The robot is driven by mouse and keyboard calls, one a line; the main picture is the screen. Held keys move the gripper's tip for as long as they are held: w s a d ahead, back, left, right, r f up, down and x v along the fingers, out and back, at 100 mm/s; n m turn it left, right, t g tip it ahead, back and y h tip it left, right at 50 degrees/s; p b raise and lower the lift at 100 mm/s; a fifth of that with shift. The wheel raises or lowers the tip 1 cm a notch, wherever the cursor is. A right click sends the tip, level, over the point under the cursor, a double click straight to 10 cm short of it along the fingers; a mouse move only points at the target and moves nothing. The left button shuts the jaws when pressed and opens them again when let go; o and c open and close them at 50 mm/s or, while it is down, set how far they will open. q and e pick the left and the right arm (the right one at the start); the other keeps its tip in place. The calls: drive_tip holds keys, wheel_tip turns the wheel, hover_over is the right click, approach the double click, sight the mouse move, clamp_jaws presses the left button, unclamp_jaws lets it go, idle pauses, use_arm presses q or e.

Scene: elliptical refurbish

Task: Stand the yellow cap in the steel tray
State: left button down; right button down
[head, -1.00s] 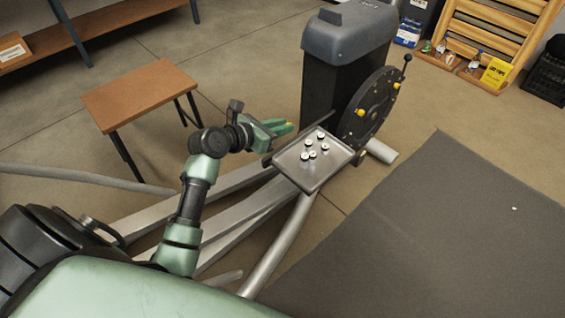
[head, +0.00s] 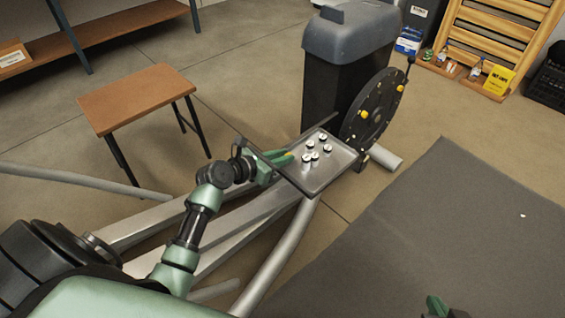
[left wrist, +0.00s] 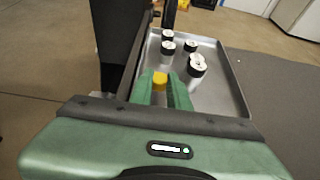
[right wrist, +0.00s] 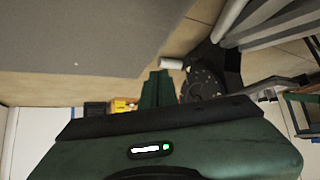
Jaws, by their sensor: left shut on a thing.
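The yellow cap (left wrist: 159,80) is between the fingertips of my left gripper (left wrist: 160,84) in the left wrist view. That gripper is shut on it. In the head view my left gripper (head: 286,158) is at the left edge of the steel tray (head: 326,179), where the cap is hard to make out. The tray's rim also shows in the left wrist view (left wrist: 238,95). I cannot tell the cap's height above the tray. My right gripper (right wrist: 157,84) looks shut and empty; its tip shows at the bottom of the head view (head: 437,304).
Several black cylinders with white tops (head: 309,141) stand in the tray; its near and right parts are bare. A black disc (head: 373,118) with yellow knobs and a grey-topped housing (head: 350,40) rise behind it. A brown stool (head: 137,97) stands left.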

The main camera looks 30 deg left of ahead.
use_arm(q)
drive_tip(key=shift+f, duration=0.7)
use_arm(e)
drive_tip(key=w+r+t, duration=0.1)
drive_tip(key=w+a+r+t, duration=0.1)
drive_tip(key=w, duration=0.1)
drive_tip(key=shift+r+y, duration=0.3)
use_arm(q)
drive_tip(key=shift+f, duration=0.2)
use_arm(e)
drive_tip(key=shift+s, duration=0.1)
